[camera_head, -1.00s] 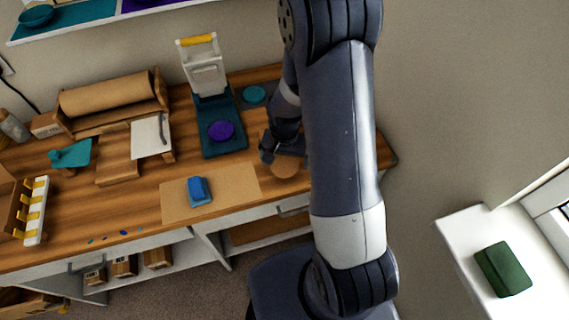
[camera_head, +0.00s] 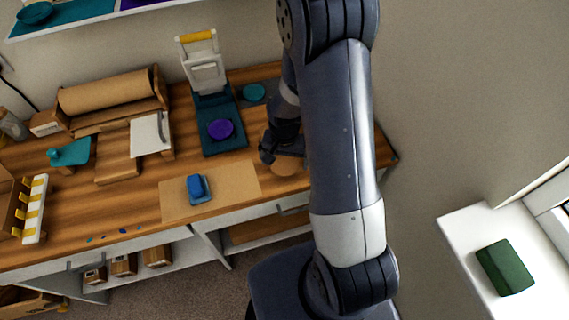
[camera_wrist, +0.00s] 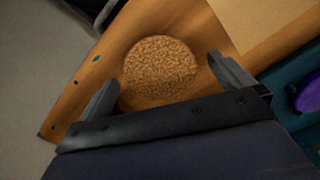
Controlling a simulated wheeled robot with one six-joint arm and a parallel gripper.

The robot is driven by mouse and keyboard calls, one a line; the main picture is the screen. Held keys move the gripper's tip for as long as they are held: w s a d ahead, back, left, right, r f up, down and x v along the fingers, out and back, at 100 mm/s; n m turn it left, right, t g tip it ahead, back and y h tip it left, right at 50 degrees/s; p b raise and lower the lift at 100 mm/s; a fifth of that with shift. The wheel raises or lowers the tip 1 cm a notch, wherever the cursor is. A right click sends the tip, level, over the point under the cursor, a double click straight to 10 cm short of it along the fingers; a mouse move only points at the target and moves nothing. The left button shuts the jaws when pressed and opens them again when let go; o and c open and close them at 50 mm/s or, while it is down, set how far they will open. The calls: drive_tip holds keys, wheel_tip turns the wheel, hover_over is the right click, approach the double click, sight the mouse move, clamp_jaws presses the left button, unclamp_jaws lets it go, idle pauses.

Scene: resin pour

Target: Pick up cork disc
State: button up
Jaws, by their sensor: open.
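The cork disc (camera_wrist: 160,68) is round, flat and speckled brown, and lies on the wooden worktop. In the wrist view it sits between and slightly beyond the two fingers of my open gripper (camera_wrist: 168,78), with a gap on each side. In the head view the cork disc (camera_head: 286,166) shows near the counter's front edge, right of the tan mat. My gripper (camera_head: 278,156) is just behind and above it there, and my arm hides part of that area.
A tan mat (camera_head: 232,180) with a blue block (camera_head: 199,188) lies left of the disc. Behind it stands a teal press base (camera_head: 222,146) holding a purple disc (camera_head: 220,129). A teal disc (camera_head: 254,92) lies farther back. The wooden worktop (camera_head: 150,195) has bare space at the front left.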

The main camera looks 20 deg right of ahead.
drive_tip(key=c, duration=1)
drive_tip(key=shift+c, duration=0.2)
drive_tip(key=shift+r, duration=0.1)
